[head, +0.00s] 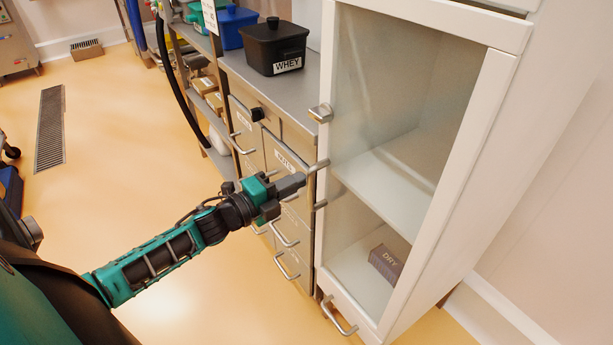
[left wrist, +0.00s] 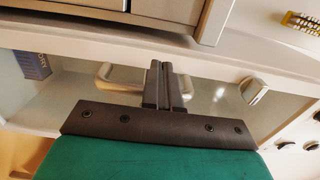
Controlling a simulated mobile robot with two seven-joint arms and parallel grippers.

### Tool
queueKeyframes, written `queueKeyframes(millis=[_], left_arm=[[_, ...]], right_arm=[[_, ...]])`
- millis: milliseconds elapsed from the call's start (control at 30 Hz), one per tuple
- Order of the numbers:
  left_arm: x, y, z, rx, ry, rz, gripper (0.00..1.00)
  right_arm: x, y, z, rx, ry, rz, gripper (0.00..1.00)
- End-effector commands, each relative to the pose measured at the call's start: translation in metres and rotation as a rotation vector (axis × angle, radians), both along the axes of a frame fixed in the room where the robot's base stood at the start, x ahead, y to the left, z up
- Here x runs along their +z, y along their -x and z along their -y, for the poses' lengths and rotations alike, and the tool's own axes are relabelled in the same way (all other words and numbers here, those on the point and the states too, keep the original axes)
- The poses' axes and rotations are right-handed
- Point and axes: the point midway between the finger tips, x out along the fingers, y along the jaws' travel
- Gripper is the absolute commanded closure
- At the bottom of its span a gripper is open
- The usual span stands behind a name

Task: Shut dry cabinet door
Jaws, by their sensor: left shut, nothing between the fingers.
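The dry cabinet (head: 497,85) is tall and white, at the right of the head view. Its white-framed glass door (head: 352,100) looks flush or nearly so with the front; I cannot tell if a small gap is left. A metal bar handle (head: 319,168) is on the door, and it also shows in the left wrist view (left wrist: 105,78). My left gripper (head: 303,181) is shut and empty, its fingertips (left wrist: 161,70) right at the handle. The fingers cover the middle of the handle; contact cannot be told. My right gripper is out of view.
A metal latch (head: 321,113) sits above the handle. Left of the cabinet stands a counter with drawers (head: 290,165) and a black WHEY bin (head: 274,45).

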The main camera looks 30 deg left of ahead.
Motion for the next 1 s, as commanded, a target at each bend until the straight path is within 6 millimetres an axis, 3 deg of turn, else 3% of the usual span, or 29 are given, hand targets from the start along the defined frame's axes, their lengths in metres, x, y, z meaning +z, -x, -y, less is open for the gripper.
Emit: queueKeyframes(millis=[233,733,1000], left_arm=[[0.000,-0.027,0.010,0.000,0.001,0.001,1.00],[0.000,-0.033,0.012,-0.003,0.001,0.000,1.00],[-0.001,-0.052,0.017,-0.066,-0.003,0.001,1.00]], right_arm=[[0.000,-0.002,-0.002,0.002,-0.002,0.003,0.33],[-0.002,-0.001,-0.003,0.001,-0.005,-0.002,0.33],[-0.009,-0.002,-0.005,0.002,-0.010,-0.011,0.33]])
